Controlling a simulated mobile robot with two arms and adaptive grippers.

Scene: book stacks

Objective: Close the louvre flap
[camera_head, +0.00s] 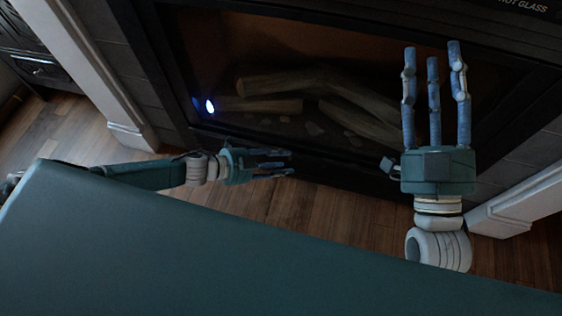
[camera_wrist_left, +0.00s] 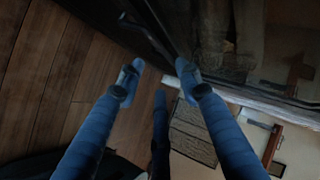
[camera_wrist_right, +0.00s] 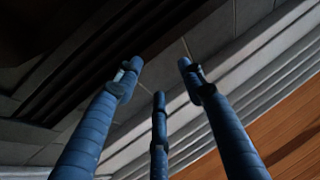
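No louvre flap can be made out for certain. The fireplace's dark lower front edge (camera_head: 335,175) runs below the glass in the head view, and no slats can be told there. Dark parallel ridges (camera_wrist_right: 85,70) show at upper left in the right wrist view; I cannot tell whether they are the flap or frame. My left gripper (camera_head: 272,163) is open and empty, low in front of the fireplace, fingers pointing right. It also shows in the left wrist view (camera_wrist_left: 160,68). My right gripper (camera_head: 432,52) is open and empty, its fingers extended upward before the glass's right side.
Logs (camera_head: 310,90) lie behind the glass, with a bright blue-white light spot (camera_head: 210,106) at left. Pale trim (camera_head: 130,135) stands left, and more pale trim (camera_head: 515,207) at lower right. Wooden floor (camera_head: 310,215) is clear between. A dark cabinet (camera_head: 40,70) stands far left.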

